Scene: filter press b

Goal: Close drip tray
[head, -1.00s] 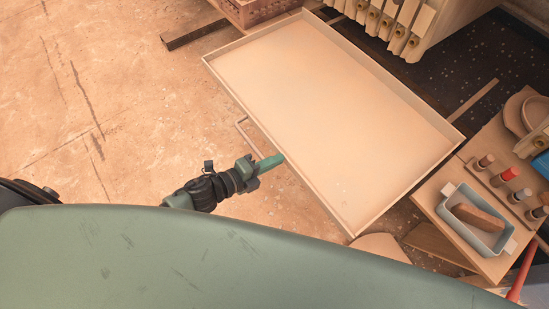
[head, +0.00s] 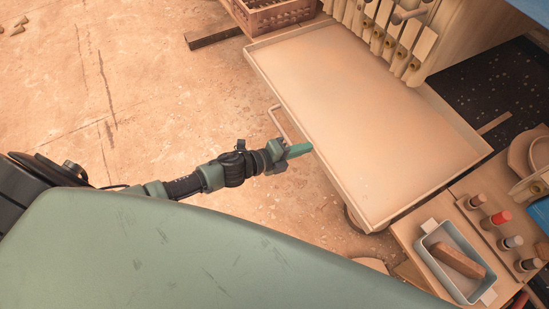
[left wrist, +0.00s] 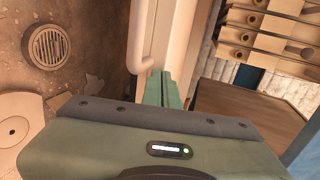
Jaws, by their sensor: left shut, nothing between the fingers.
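The drip tray (head: 375,120) is a wide, shallow, pale tray with a low rim, in the middle right of the head view. It sticks out from under the press frame with its plates (head: 385,30). A bar handle (head: 285,122) runs along its near left side; it also shows in the left wrist view (left wrist: 143,35). My left gripper (head: 308,149) is shut and empty, with its green fingertips at the tray's near left rim, just past the handle's lower end. I cannot tell whether the fingertips touch the rim. My right gripper is out of view.
A wooden bench at the lower right holds a blue tray with a brush (head: 458,260) and several capped bottles (head: 497,219). A brick-coloured crate (head: 275,14) stands at the top. A floor drain (left wrist: 46,46) shows in the left wrist view.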

